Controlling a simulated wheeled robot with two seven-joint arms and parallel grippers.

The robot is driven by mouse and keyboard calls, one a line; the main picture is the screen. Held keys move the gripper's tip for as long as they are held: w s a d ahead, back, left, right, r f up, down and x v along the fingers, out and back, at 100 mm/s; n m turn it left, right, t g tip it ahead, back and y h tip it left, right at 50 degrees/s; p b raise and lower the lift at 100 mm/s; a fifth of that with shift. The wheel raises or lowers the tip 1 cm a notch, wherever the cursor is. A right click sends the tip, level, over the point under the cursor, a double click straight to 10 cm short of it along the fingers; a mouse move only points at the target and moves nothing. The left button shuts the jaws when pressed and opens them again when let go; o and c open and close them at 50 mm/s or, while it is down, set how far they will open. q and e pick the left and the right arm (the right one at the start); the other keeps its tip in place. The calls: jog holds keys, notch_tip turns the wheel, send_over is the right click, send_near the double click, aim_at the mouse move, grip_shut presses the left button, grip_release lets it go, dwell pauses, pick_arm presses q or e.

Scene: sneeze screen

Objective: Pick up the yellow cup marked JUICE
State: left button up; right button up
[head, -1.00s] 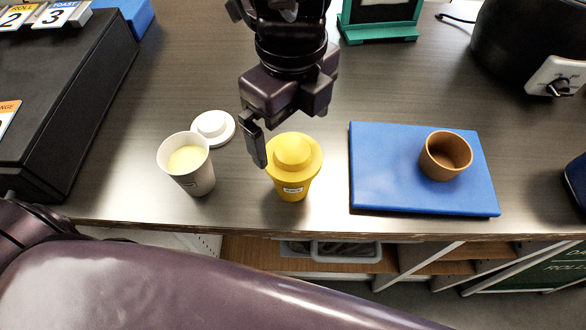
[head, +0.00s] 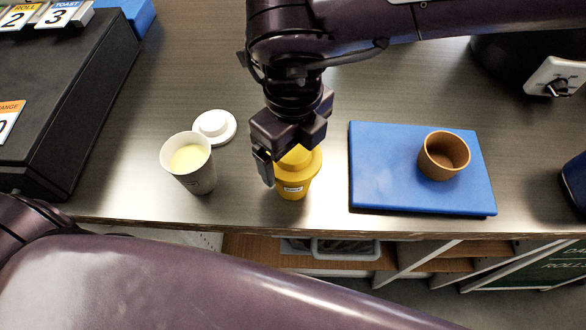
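The yellow cup (head: 293,187) stands upright near the counter's front edge. It has a yellow domed lid, and its small white label is too small to read. My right gripper (head: 283,153) hangs down from above over the cup's lid and hides part of it. One finger shows just left of the lid, set out at the gripper's side, so the gripper looks open. The other finger is hidden, and I cannot tell whether either finger touches the cup. My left gripper is out of view; only a link of my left arm crosses the bottom.
A pale cup (head: 191,163) with yellowish contents stands left of the yellow cup, with a white lid (head: 215,126) behind it. A blue board (head: 385,180) holds a brown cup (head: 443,156) on the right. A dark box (head: 62,100) stands at far left.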

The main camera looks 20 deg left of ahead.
jog(key=c, duration=0.4)
jog(key=shift+r, duration=0.1)
jog(key=shift+r, duration=0.6)
jog(key=shift+r+p, duration=0.75)
jog(key=shift+r, duration=8.6)
